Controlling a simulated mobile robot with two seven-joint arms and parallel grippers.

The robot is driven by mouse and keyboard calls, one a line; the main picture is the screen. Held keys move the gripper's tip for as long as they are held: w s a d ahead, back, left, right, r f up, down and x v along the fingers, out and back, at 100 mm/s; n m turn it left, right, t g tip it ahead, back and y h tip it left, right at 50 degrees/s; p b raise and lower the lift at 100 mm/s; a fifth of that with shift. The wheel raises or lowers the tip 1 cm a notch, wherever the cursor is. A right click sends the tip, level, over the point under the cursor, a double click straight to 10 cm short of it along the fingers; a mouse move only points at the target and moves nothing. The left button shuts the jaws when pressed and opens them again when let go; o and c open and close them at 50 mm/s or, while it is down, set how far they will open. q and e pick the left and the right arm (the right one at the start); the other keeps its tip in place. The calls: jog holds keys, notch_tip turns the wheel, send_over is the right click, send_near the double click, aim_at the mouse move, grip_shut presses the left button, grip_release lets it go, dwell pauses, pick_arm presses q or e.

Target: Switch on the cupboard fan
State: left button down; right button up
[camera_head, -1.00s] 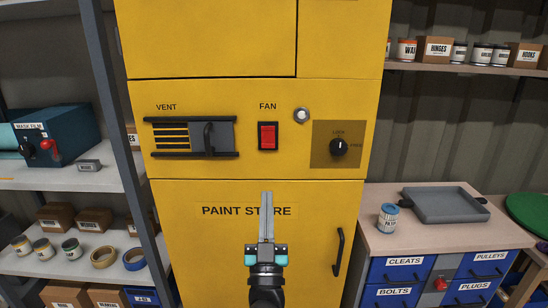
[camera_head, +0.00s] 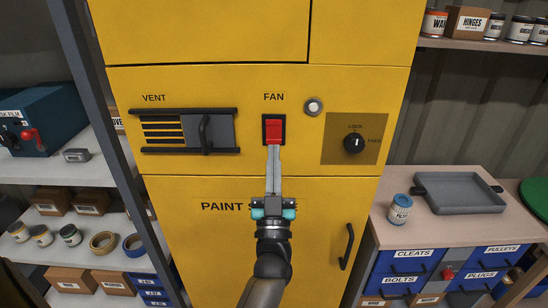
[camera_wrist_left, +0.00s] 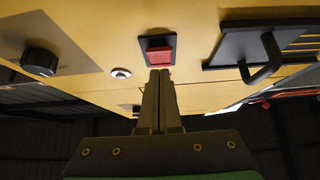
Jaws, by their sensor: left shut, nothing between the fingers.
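The yellow cupboard (camera_head: 255,82), lettered PAINT STORE, stands in front of me. Its fan switch (camera_head: 273,130) is a red rocker in a black frame under the word FAN. The switch also shows in the left wrist view (camera_wrist_left: 158,55). My left gripper (camera_head: 274,150) is shut and empty, with its fingertips at the lower edge of the switch in the head view. My right gripper is not in view.
A vent with a sliding handle (camera_head: 205,133) is left of the switch. A round silver button (camera_head: 314,106) and a black LOCK/FREE knob (camera_head: 354,143) are to its right. A door handle (camera_head: 347,247) sticks out lower right. A bench with a grey tray (camera_head: 460,191) stands at right.

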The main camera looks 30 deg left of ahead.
pick_arm(q)
jog(key=shift+w+a+f, duration=0.15)
jog(key=shift+w+a, duration=0.35)
jog(key=shift+w, duration=0.35)
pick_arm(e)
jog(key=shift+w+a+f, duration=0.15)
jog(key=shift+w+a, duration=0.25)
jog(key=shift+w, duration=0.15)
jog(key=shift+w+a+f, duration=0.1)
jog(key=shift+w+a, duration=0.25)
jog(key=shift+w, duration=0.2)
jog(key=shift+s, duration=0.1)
pick_arm(q)
jog(key=shift+b, duration=0.3)
jog(key=shift+w+a+f+t+b, duration=0.25)
jog(key=shift+w+t+b, duration=0.1)
jog(key=shift+b, duration=0.75)
jog(key=shift+r, duration=0.15)
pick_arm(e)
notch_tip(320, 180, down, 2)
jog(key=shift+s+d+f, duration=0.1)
pick_arm(q)
jog(key=shift+s+d, duration=0.1)
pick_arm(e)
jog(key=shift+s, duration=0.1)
